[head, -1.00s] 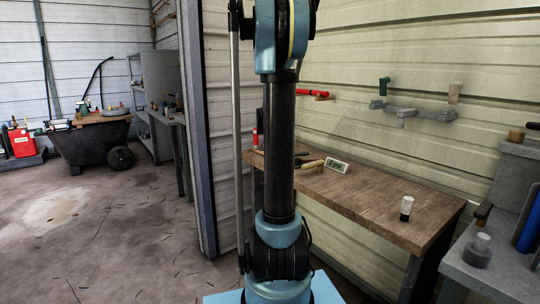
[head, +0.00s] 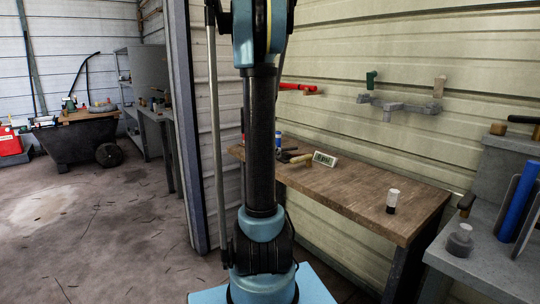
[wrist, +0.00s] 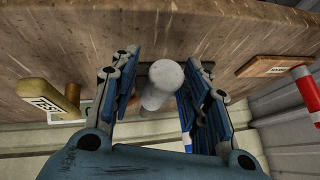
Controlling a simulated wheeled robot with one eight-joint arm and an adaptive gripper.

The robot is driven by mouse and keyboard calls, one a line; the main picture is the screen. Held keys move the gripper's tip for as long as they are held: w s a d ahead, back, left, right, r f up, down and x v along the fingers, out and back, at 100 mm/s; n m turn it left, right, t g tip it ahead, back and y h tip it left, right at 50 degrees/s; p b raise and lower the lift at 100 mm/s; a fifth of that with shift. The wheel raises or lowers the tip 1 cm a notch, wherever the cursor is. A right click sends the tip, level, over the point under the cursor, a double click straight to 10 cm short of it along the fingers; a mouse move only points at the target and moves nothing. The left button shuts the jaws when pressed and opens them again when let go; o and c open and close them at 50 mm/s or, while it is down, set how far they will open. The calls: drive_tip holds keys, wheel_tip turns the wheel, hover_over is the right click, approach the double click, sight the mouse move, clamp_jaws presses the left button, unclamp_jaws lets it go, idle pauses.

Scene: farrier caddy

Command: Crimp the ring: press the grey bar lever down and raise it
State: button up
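A light grey rounded bar (wrist: 163,85) shows in the wrist view, pointing toward the camera between the two blue fingers of my gripper (wrist: 165,100). The gripper is open, with a finger on each side of the bar. I see a narrow gap on the left; on the right I cannot tell whether the finger touches. The bar's base and any ring are hidden or not distinguishable. In the head view my arm rises out of the top of the picture, so the gripper does not show there. I cannot single out the lever in the head view.
A wooden bench (head: 345,195) holds a white-and-black cylinder (head: 393,200) and a small display (head: 324,159). A grey stand (head: 470,262) with a blue cylinder (head: 516,205) is at right. A grey wall bracket (head: 399,105) hangs behind. The floor at left is mostly clear.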

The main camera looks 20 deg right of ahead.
drive_tip(key=v, duration=1.2)
drive_tip(key=shift+f, duration=0.1)
idle(0.4)
drive_tip(key=s+a+f+n+y, duration=0.1)
drive_tip(key=s+a+f+n, duration=0.4)
drive_tip(key=s, duration=0.6)
drive_tip(key=s+a+f+n+g+y, duration=0.1)
drive_tip(key=s+a+f+n, duration=0.4)
drive_tip(key=s, duration=0.6)
drive_tip(key=s+a+f+n+g+y, duration=0.1)
drive_tip(key=s+a+f+n+y, duration=0.2)
drive_tip(key=s, duration=0.8)
drive_tip(key=a+f+n, duration=0.2)
drive_tip(key=a+f, duration=0.2)
drive_tip(key=a, duration=0.1)
drive_tip(key=shift+s+f+n, duration=0.35)
drive_tip(key=shift+s+n, duration=0.05)
drive_tip(key=shift+a, duration=0.15)
drive_tip(key=shift+w+f, duration=0.2)
drive_tip(key=shift+w, duration=0.25)
